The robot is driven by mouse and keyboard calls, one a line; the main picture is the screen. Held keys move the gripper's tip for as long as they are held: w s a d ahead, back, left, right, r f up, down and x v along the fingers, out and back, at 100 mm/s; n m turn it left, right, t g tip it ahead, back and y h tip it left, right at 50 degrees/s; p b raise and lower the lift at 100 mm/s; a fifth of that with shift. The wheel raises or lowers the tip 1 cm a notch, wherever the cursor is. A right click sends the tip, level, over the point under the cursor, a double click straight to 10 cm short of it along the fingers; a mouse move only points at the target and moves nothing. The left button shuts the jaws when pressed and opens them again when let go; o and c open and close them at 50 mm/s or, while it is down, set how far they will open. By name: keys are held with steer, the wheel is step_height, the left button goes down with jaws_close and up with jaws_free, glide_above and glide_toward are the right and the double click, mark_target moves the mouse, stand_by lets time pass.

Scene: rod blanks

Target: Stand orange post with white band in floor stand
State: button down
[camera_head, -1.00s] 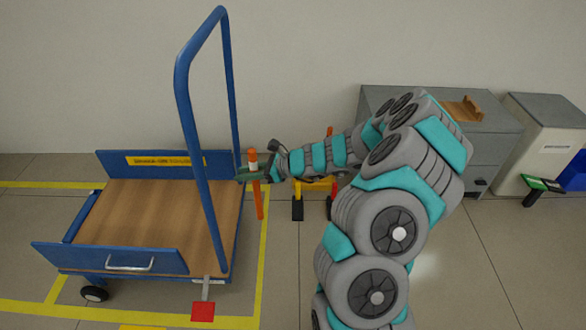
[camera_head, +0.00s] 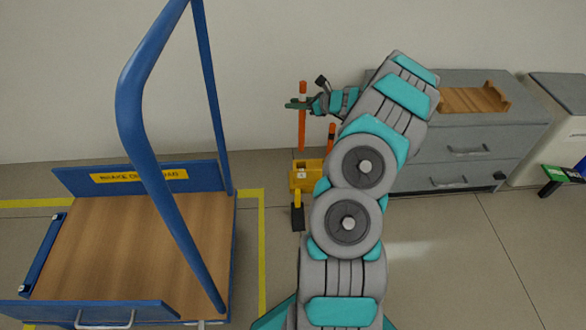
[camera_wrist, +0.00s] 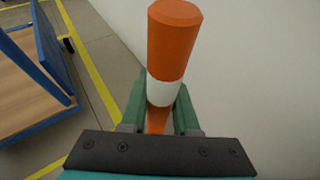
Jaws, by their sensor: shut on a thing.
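The orange post with a white band (camera_head: 302,130) is upright in my gripper (camera_head: 299,104), which is shut on it near the band, close to its upper end. In the wrist view the post (camera_wrist: 173,45) stands between the green jaws, its band just above them. A yellow floor stand (camera_head: 301,184) with a small white label is on the floor by the wall. In the head view the post's lower end appears just above the stand's left part; I cannot tell whether they touch. My arm hides the stand's right part.
Another orange post (camera_head: 331,134) shows behind my arm, at the stand's right. A small yellow piece on a black base (camera_head: 297,212) is in front of the stand. A blue trolley (camera_head: 62,186) with a tall handle is on the left. A grey drawer cabinet (camera_head: 455,165) is on the right.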

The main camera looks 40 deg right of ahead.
step_height(320, 180, down, 18)
steer(key=shift+r+b, duration=0.2)
steer(key=shift+b, duration=0.1)
steer(key=shift+f, duration=0.1)
stand_by(0.3)
steer(key=c, duration=0.7)
jaws_free()
steer(key=shift+o, duration=0.2)
steer(key=v, duration=1.2)
steer(key=shift+d, duration=0.1)
